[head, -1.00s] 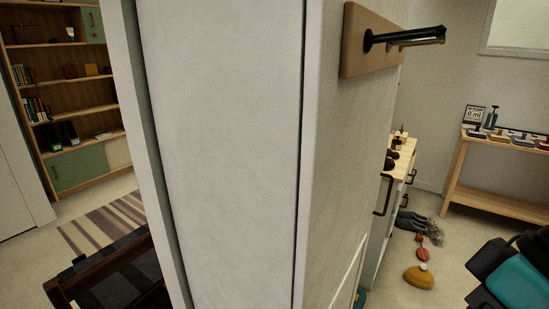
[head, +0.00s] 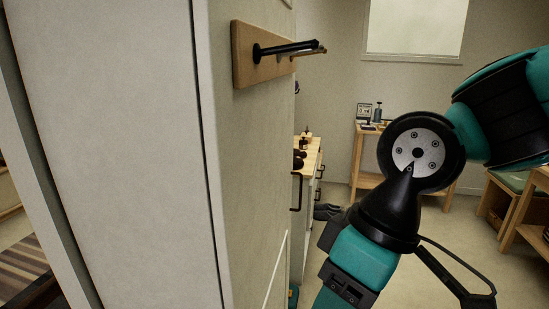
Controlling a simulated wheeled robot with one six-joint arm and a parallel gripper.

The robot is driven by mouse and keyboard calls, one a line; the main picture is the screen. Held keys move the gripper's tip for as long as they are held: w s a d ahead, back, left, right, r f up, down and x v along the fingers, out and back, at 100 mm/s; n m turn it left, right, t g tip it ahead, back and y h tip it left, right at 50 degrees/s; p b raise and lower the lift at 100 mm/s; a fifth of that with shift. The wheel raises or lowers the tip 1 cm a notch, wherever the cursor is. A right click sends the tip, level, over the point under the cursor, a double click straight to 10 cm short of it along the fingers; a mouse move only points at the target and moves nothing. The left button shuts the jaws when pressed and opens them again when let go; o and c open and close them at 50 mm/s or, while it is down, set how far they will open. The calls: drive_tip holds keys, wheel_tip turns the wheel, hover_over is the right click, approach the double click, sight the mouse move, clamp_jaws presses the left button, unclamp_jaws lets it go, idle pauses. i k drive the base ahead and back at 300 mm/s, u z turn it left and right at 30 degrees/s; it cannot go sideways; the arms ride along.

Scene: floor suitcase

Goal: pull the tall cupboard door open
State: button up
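The tall cupboard (head: 110,150) is a large pale grey-white body that fills the left of the head view, very close to me. A narrow dark vertical seam runs down it near its right edge. I cannot tell for sure which of its faces is the door, and no door handle can be made out on the large face. My teal and black arm stands in the right half of the view, to the right of the cupboard and apart from it in the picture. My gripper is not visible; the arm runs out of the bottom of the frame.
A wooden plate (head: 242,55) with dark pegs sticks out from the narrow right-hand face. Beyond it is a low unit with a wooden top (head: 311,155) and dark handles. A wooden bench (head: 366,180) stands at the back wall. Striped rug (head: 22,262) lies at left.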

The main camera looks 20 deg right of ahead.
sight(247, 50)
drive_tip(key=u, duration=0.4)
drive_tip(key=k, duration=0.5)
drive_tip(key=u, duration=0.55)
drive_tip(key=i, duration=0.3)
drive_tip(key=z, duration=0.9)
drive_tip(key=i, duration=0.7)
drive_tip(key=z, duration=0.45)
